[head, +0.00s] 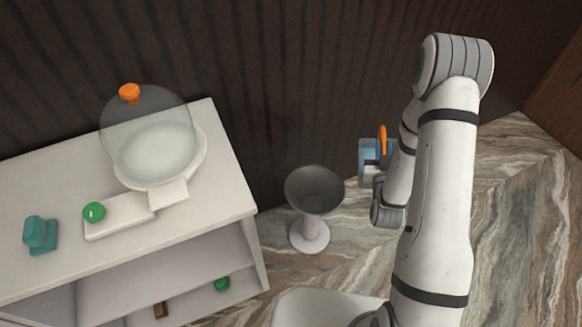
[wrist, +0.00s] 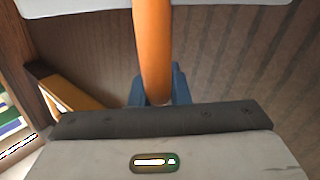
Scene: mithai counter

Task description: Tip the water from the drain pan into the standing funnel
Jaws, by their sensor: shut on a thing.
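The standing funnel (head: 315,187) has a dark grey bowl on a pale stem and round foot, upright on the marbled floor, in the middle of the head view. My gripper (head: 386,150) is shut on the orange handle (head: 382,138) of the drain pan (head: 366,178), a small grey-blue pan right of the funnel and apart from it. Light blue, perhaps water, shows in the pan. In the wrist view, the handle stands between the blue fingertips of my gripper (wrist: 158,98), and a pale edge, likely the pan's (wrist: 75,6), crosses the top. I cannot tell its exact tilt.
A white counter (head: 215,180) stands at left with a glass dome (head: 150,115), a green ball (head: 94,212) and a teal block (head: 40,234). A dark ribbed wall (head: 290,80) is behind. Marbled floor lies around the funnel.

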